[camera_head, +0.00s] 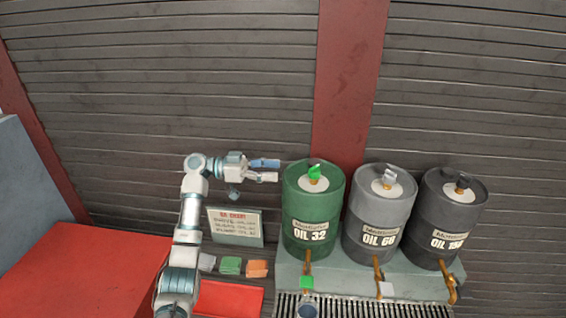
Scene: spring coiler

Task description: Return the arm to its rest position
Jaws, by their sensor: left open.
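My left arm comes up from the bottom left of the head view and bends to the right at its top. My left gripper (264,170) is open, with its two fingers apart and nothing seen between them. It is just left of the upper part of the green oil drum (311,222), marked OIL 32; I cannot tell whether they touch. My right gripper is not in view.
A grey drum (377,214) marked OIL 68 and a dark drum (444,220) stand right of the green one. Brass taps (307,268) stick out over a grate (350,305). A sign (235,226), coloured blocks (230,265) and a red surface (80,275) lie left.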

